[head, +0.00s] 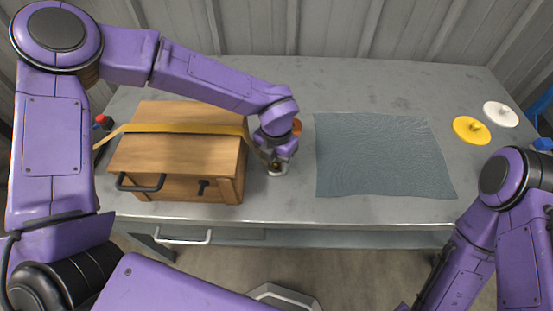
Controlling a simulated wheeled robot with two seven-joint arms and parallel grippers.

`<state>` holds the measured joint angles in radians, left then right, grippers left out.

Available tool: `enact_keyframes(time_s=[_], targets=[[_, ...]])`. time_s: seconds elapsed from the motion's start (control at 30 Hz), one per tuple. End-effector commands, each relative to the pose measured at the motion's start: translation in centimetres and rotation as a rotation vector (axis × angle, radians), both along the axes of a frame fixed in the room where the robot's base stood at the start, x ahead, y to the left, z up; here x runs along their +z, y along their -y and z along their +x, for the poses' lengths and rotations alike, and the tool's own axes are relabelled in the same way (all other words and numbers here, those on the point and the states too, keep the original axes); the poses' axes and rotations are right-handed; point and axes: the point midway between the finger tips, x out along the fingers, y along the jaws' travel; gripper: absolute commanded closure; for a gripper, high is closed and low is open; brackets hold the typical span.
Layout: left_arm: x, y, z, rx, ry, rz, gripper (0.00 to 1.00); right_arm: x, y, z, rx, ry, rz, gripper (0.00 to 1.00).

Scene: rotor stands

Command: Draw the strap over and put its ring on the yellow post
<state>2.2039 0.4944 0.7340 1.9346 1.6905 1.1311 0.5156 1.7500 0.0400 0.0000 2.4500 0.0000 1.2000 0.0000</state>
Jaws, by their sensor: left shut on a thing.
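The yellow-orange strap (190,128) runs across the top of a wooden box (175,152) and hangs down past its left edge. At the right edge it bends down towards my left gripper (276,161), which is shut on the strap's end just right of the box. The ring is hidden by the gripper or too small to make out. A small pale base (277,172) shows right under the fingertips; the post is mostly hidden and I cannot tell whether the ring is around it. My right gripper is out of view; only its arm shows at the lower right.
A blue-grey mat (380,155) lies right of the gripper. A yellow disc (471,130) and a white disc (501,114) lie at the far right. An orange object (297,127) is partly behind my left wrist. A dark red-capped item (102,122) stands left of the box.

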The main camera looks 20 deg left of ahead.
Motion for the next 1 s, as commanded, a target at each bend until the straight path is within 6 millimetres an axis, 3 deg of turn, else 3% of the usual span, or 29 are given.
enact_keyframes(time_s=[0.27,0.3,0.4,0.6,0.67,1.0], targets=[[0.04,0.0,0.01,0.0,0.0,0.0,0.77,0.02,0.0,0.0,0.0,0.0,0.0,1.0],[0.04,0.0,0.01,0.0,0.0,0.0,0.46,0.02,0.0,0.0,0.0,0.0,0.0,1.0],[0.04,0.0,0.01,0.0,0.0,0.0,0.2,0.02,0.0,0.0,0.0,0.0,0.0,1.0],[0.03,0.0,0.01,0.0,0.0,0.0,0.2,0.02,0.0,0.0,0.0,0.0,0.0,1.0],[0.01,0.0,-0.01,0.0,0.0,0.0,0.0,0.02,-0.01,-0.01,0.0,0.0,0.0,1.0],[0.02,0.0,0.0,0.0,0.0,0.0,0.0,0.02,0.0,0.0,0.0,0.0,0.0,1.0]])
